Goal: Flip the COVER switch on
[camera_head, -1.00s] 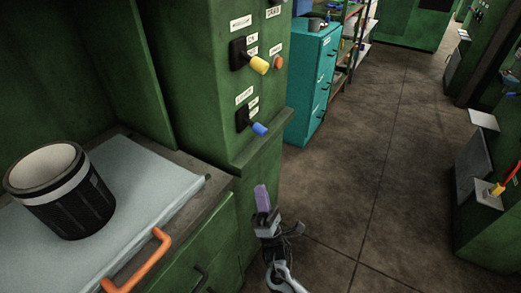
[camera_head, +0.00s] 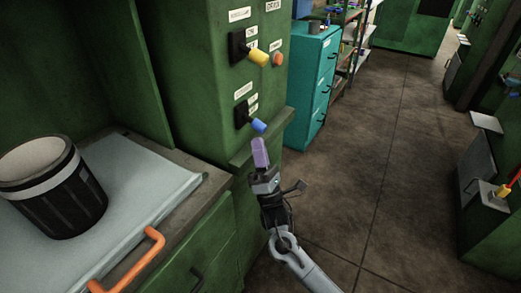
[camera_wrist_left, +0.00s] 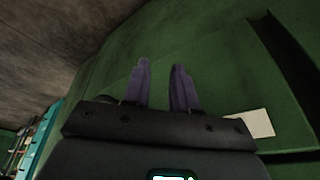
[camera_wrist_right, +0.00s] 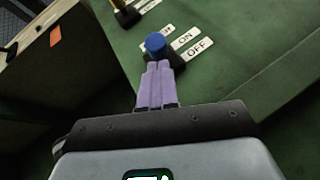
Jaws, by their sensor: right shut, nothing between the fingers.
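The blue-handled switch (camera_head: 257,125) is on the front of the green cabinet, below a yellow-handled one; the label above it is too small to read surely. Its blue handle slants down and outward. In the right wrist view the blue knob (camera_wrist_right: 156,43) sits beside ON and OFF labels. My right gripper (camera_head: 259,145) is shut and empty, its purple fingers just below the blue handle. In the right wrist view the fingertips (camera_wrist_right: 158,66) are very near the knob; I cannot tell if they touch. My left gripper (camera_wrist_left: 161,72) is open and empty, facing green metal.
A ledge (camera_head: 262,142) juts out below the blue switch.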

